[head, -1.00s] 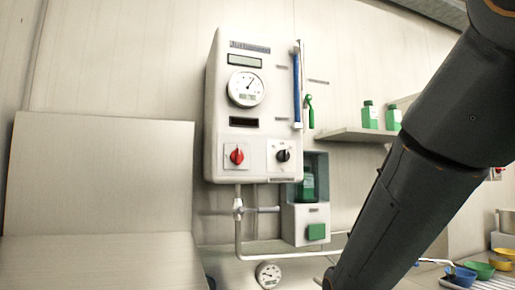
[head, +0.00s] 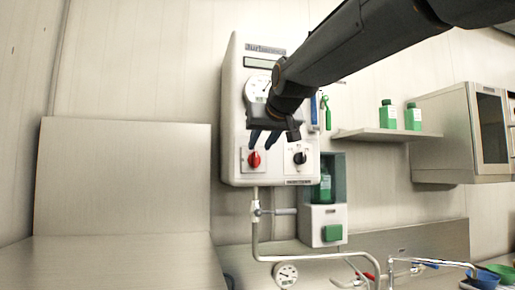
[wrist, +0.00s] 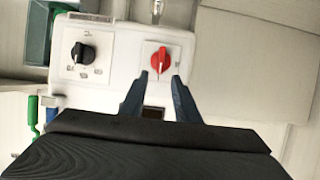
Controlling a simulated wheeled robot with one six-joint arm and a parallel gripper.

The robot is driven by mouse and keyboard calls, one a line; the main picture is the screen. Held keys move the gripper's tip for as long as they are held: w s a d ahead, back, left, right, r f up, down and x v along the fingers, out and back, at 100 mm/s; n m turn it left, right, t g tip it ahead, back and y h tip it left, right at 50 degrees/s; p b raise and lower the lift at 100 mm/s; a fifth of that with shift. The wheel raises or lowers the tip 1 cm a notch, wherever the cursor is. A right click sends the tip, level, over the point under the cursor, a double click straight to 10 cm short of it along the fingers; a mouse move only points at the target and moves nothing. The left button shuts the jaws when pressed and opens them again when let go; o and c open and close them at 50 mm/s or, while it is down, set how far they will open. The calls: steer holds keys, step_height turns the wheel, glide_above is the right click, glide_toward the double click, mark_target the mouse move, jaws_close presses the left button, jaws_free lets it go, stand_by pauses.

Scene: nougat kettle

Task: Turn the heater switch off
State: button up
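A white control box (head: 238,110) hangs on the wall with two rotary switches at its bottom. The left one in the head view is a red knob (head: 254,159) on a pale square plate; the right one is a black knob (head: 299,158). I cannot read which is labelled heater. In the wrist view the red knob (wrist: 160,60) lies just beyond and between my fingertips, and the black knob (wrist: 83,53) is to the left. My gripper (head: 264,139) is open and empty, its blue fingers just above the red knob in the head view. No contact is visible.
A round gauge (head: 257,88) is partly hidden behind my arm. Pipes (head: 256,225) run below the box. A green bottle (head: 325,186) stands in a dispenser at right. A shelf (head: 375,134) holds two green bottles.

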mark_target(255, 160)
steer(key=shift+p+x, duration=0.8)
steer(key=shift+x, duration=1.7)
jaws_close()
